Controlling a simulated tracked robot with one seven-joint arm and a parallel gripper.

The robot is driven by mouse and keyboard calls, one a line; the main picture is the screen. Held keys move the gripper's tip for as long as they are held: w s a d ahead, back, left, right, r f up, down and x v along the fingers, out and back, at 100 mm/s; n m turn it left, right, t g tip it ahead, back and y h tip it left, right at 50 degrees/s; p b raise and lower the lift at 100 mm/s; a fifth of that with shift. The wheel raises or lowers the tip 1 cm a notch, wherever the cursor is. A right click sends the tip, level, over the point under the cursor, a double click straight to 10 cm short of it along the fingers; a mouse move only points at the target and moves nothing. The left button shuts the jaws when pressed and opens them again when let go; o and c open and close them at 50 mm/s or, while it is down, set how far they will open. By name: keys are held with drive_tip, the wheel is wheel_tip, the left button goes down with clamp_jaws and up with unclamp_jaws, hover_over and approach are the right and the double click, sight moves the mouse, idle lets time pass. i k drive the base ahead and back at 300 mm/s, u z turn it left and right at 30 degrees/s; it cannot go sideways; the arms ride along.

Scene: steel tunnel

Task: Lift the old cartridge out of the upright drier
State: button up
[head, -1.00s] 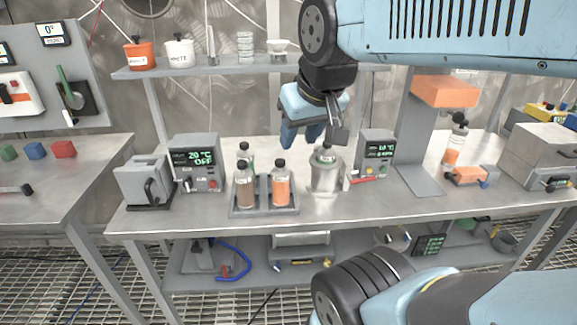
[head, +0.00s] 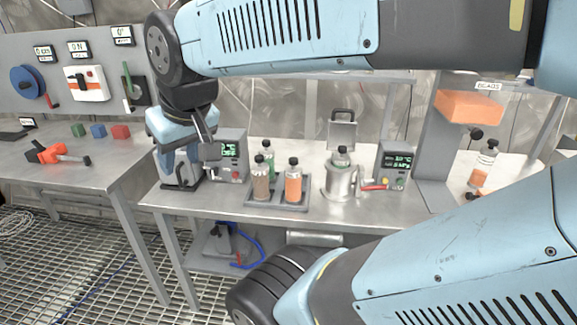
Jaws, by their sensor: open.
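My gripper (head: 180,160) is open and points down at the left end of the middle bench. A steel cylinder (head: 341,184) stands upright on the bench, well right of my gripper. A capped bottle (head: 342,157) sits in its top. An orange-filled bottle (head: 293,186) and a brown-filled bottle (head: 261,181) stand in a grey tray (head: 277,204), with a green bottle (head: 268,152) behind. I cannot tell which thing is the drier or its cartridge.
Display units (head: 231,155) (head: 394,163) stand near the box and the cylinder. A grey plate with a handle (head: 342,134) is upright behind the cylinder. An orange hopper (head: 468,107) overhangs at right. The left bench (head: 75,168) holds coloured blocks and an orange-red tool (head: 55,154).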

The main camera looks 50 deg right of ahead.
sight(341, 160)
drive_tip(key=u, duration=0.25)
drive_tip(key=k, duration=1.5)
drive_tip(key=z, duration=1.85)
drive_tip(key=i, duration=0.85)
drive_tip(key=z, duration=0.2)
